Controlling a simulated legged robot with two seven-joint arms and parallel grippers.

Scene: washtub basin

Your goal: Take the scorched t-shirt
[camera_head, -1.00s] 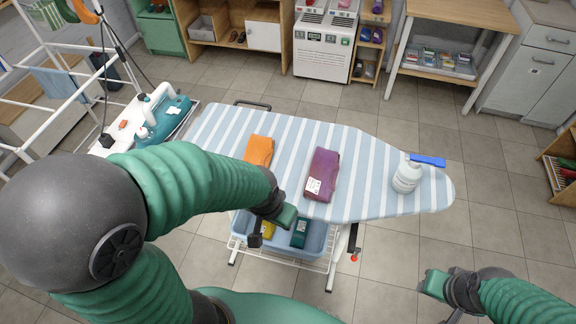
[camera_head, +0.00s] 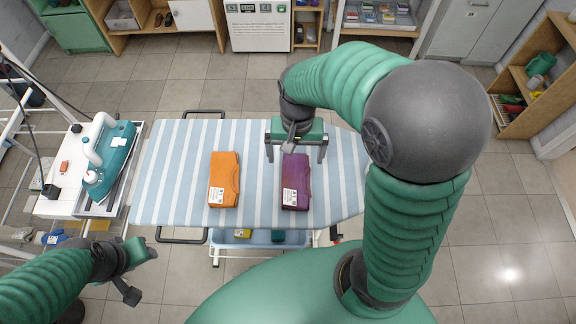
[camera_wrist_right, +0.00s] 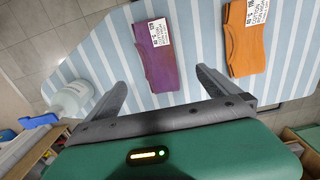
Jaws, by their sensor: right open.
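Two folded t-shirts lie apart on the striped ironing board (camera_head: 165,180). One is purple (camera_head: 296,182) with brownish patches and a white label; the other is orange (camera_head: 223,180) with a white label, to its left. Both also show in the right wrist view, the purple shirt (camera_wrist_right: 157,60) and the orange shirt (camera_wrist_right: 245,40). I cannot tell surely which one is scorched. My right gripper (camera_head: 295,153) is open and empty above the purple shirt's far end. My left gripper (camera_head: 136,270) is off the board's near left corner; its jaws are unclear.
A teal iron (camera_head: 108,160) stands on a stand left of the board. A blue basin (camera_head: 262,237) with yellow and green items sits under the board's near edge. A white spray bottle (camera_wrist_right: 72,97) with a blue top stands on the board, hidden in the head view.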

